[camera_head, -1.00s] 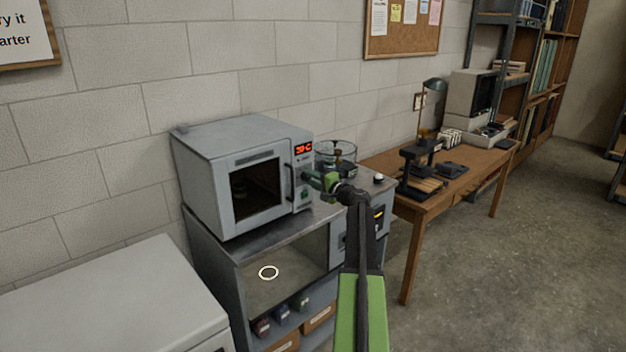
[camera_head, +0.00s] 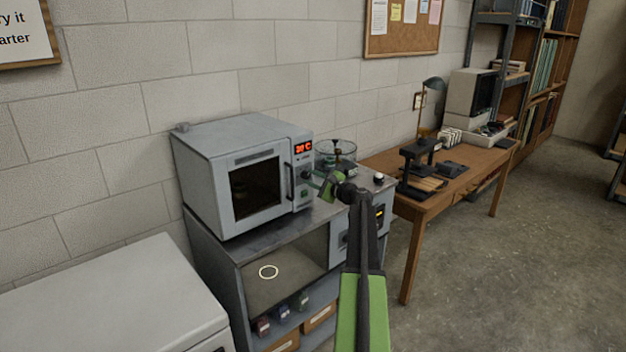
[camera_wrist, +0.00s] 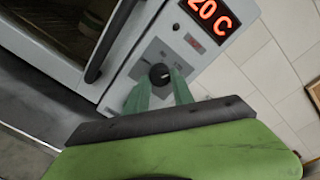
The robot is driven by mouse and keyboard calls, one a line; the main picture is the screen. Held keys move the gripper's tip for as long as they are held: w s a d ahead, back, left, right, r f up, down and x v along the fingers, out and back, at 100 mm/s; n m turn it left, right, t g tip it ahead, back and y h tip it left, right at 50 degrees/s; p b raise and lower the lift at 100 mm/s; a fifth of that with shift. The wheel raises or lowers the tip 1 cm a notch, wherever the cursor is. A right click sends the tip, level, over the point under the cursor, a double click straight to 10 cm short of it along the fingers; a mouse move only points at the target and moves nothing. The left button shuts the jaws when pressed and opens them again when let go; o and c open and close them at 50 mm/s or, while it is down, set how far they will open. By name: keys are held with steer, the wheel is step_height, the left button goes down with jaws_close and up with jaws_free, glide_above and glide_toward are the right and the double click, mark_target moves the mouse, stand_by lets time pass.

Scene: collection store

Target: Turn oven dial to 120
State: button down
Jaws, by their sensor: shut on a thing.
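The grey oven (camera_head: 218,150) stands on a metal cabinet, with its door closed. Its red display (camera_head: 303,147) is lit; in the wrist view the display (camera_wrist: 210,18) shows "20 C" at the picture's top edge, and I cannot tell whether a digit is cut off before it. The dark round dial (camera_wrist: 159,74) with a pale pointer mark sits on the panel below the display. My gripper (camera_wrist: 158,85) is shut on the dial, one green finger at each side.
A wooden table (camera_head: 420,205) with instruments is further right. A white-topped unit (camera_head: 110,295) stands at the front left. The floor at right is clear.

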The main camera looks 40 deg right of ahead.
steer(key=shift+m, duration=0.3)
steer(key=c, duration=1.1)
jaws_free()
steer(key=s, duration=1.7)
steer(key=shift+s+a+r+p, duration=0.25)
steer(key=shift+a+r+p, duration=0.15)
